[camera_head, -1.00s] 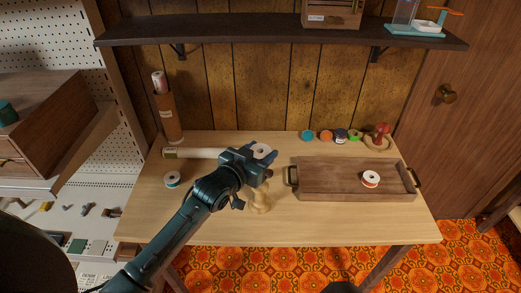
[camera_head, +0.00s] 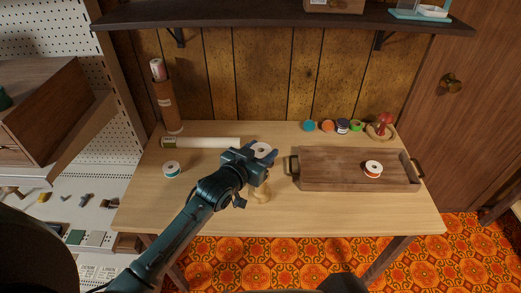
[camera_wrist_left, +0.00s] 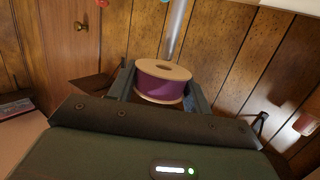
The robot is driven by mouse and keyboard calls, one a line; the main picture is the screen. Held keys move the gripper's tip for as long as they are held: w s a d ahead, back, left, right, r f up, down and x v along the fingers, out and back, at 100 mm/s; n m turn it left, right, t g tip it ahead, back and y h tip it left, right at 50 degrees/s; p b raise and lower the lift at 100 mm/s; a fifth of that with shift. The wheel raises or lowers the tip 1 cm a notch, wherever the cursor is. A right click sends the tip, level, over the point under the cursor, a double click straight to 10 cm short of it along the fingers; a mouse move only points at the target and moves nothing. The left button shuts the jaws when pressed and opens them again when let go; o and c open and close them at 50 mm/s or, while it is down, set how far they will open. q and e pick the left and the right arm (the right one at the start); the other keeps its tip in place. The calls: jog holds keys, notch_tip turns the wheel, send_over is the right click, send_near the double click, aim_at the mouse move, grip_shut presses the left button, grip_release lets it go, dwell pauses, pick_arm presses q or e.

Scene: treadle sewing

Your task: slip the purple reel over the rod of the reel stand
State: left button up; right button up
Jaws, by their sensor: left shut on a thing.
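My left gripper (camera_head: 262,164) is shut on the purple reel (camera_head: 263,148) above the middle of the table. In the left wrist view the reel (camera_wrist_left: 161,82) sits between the two fingers, purple thread below a tan top rim. A pale wooden turned piece, seemingly the reel stand (camera_head: 260,194), shows partly below the gripper, which hides the rest.
A white-and-teal reel (camera_head: 171,169) and a paper roll (camera_head: 205,143) lie left. The front left of the table is clear.

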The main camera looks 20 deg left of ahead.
dwell(0.4)
dwell(0.7)
pick_arm(q)
jog(key=shift+p, duration=0.5)
jog(key=shift+f, duration=0.2)
jog(key=shift+f+b, duration=0.15)
jog(key=shift+b, duration=0.15)
jog(key=shift+f+b, duration=0.5)
jog(key=shift+f, duration=0.5)
